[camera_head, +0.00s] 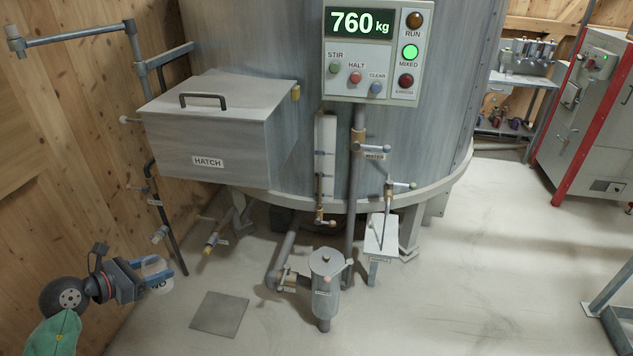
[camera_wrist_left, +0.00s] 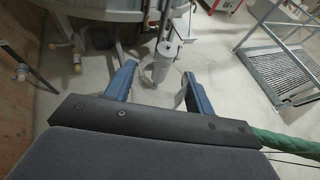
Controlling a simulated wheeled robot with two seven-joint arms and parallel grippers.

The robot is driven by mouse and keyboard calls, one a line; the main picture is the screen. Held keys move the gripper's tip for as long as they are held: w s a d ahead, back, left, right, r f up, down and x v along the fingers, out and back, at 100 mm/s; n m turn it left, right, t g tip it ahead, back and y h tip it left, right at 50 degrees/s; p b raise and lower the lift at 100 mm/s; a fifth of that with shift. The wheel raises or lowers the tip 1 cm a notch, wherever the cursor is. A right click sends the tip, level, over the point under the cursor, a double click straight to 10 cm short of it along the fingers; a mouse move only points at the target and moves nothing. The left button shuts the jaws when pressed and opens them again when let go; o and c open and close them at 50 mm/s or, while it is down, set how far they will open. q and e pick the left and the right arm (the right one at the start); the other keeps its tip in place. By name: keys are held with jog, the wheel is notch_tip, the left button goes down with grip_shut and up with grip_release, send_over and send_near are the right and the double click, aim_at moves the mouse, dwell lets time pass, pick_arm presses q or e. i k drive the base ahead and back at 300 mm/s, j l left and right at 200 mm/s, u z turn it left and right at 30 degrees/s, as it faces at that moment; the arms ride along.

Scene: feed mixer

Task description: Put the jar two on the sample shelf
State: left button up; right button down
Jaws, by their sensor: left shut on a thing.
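My left gripper (camera_head: 148,278) is at the lower left in the head view, shut on jar two (camera_head: 160,284). The jar is clear and pale, with a partly visible label ending in "WO". My right gripper is out of view.
The large tank (camera_head: 250,40) carries a hatch box (camera_head: 215,130) and a panel (camera_head: 378,50) reading 760 kg, with the green MIXED lamp lit. A grey cylinder (camera_head: 326,280) and pipes stand between my gripper and the small shelf.

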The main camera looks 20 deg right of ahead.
aim_at(382, 240)
jog(key=i+l+z, duration=0.35)
jog(key=z, duration=0.15)
jog(key=i+l+z, duration=0.2)
jog(key=i+z, duration=0.25)
jog(key=i+l, duration=0.05)
